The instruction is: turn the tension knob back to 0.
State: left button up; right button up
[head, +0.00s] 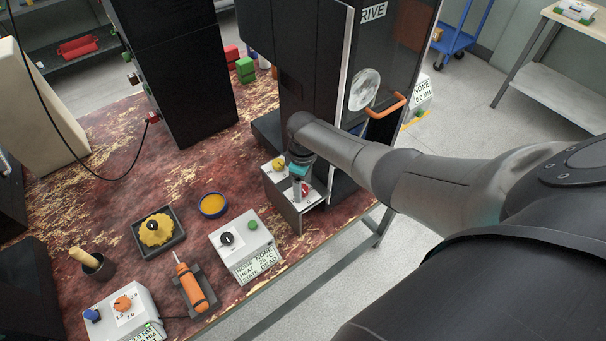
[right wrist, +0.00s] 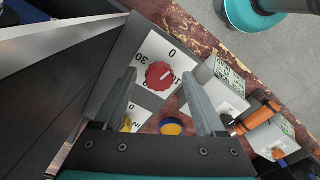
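The red tension knob (right wrist: 160,76) sits on a white dial plate (right wrist: 172,52) with printed numbers; 0 and 30 can be read, others are partly hidden. A light mark on the knob is too small to read surely. My right gripper (right wrist: 159,80) is open, one finger on each side of the knob, with gaps visible between. In the head view my right gripper (head: 299,184) points down over the small control box (head: 284,205) at the bench edge, and only a bit of red shows there. My left gripper is not in view.
A yellow knob (head: 279,163) is beside the gripper. A tall dark machine with an orange handle (head: 386,107) stands just behind.

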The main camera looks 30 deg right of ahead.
aim_at(303, 189)
jog(key=shift+r, duration=0.6)
notch_tip(303, 189, up, 14)
jog(key=p, duration=0.3)
jog(key=shift+a, duration=0.1)
dwell(0.3)
